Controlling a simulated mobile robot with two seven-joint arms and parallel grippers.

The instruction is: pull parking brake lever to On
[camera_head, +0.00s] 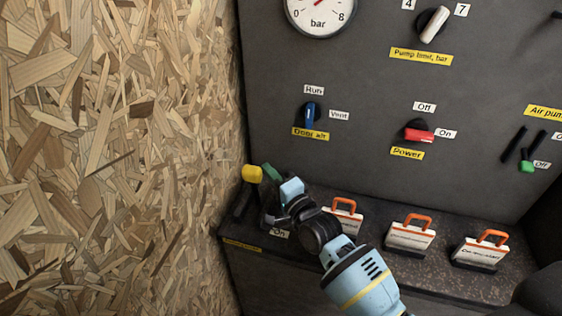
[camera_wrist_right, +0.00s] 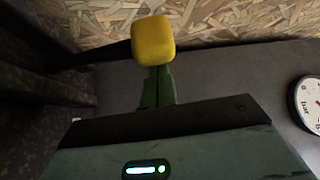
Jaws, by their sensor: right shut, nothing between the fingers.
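The parking brake lever has a yellow knob (camera_head: 252,173) on a dark shaft and stands at the left end of the ledge, close to the chipboard wall. My right gripper (camera_head: 269,171) has green fingertips and is shut and empty, just right of the knob. In the right wrist view the knob (camera_wrist_right: 153,41) is right in front of the shut green fingers (camera_wrist_right: 157,88); whether they touch it I cannot tell. The dark shaft runs left from the knob there. The lever's base is partly hidden. My left gripper is not in view.
The chipboard wall (camera_head: 110,150) is close on the left. White cases with orange handles (camera_head: 410,236) stand along the ledge to the right. The grey panel behind has a gauge (camera_head: 320,12), a blue door valve knob (camera_head: 310,113) and a red power knob (camera_head: 419,135).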

